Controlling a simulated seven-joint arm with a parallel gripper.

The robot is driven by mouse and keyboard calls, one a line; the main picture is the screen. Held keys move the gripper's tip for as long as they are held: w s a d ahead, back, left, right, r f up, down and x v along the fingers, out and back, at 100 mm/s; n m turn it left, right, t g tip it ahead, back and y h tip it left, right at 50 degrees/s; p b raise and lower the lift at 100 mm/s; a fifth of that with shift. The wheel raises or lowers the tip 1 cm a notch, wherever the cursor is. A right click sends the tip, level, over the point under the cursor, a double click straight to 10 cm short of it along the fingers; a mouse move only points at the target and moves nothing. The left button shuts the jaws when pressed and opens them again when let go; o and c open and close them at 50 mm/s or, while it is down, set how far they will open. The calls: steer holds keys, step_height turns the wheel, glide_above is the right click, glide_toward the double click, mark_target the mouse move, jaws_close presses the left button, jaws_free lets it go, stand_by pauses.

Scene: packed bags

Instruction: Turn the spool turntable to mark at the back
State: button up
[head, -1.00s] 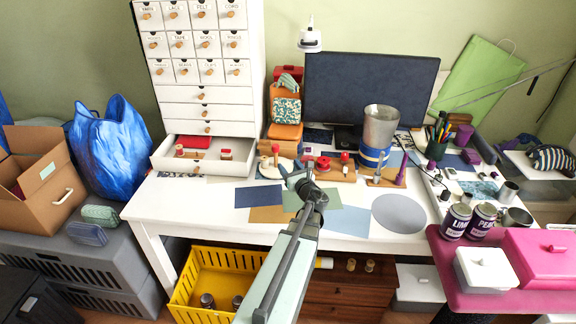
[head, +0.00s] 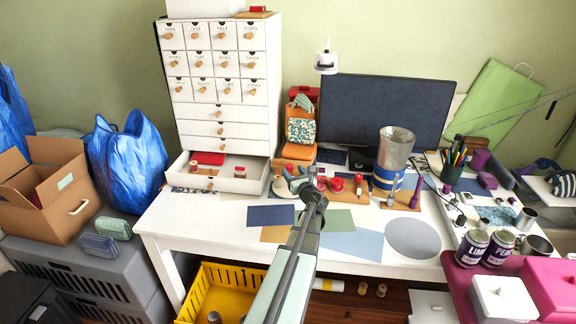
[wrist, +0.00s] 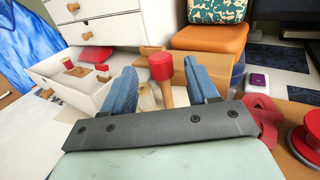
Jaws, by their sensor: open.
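My gripper (wrist: 165,85) is open, its two blue fingers reaching forward and down. In the wrist view a wooden peg with a red cap (wrist: 161,67) stands between the fingers, with space visible on both sides. It cannot be told whether either finger touches it. In the head view my gripper (head: 292,184) is over the desk in front of the drawer cabinet. The round pale base there (head: 278,190), likely the spool turntable, is mostly covered by my gripper. The mark cannot be made out.
An open drawer (head: 222,182) with a red item and spools juts out at left. An orange box (head: 298,152) stands behind. At right a wooden board (head: 345,194) carries red-topped items. Flat coloured sheets (head: 352,242) cover the desk's front.

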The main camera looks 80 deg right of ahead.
mark_target(288, 164)
steer(key=x, duration=0.6)
steer(key=shift+w+d, duration=0.2)
steer(key=shift+d, duration=0.15)
steer(key=shift+c, duration=0.2)
jaws_close()
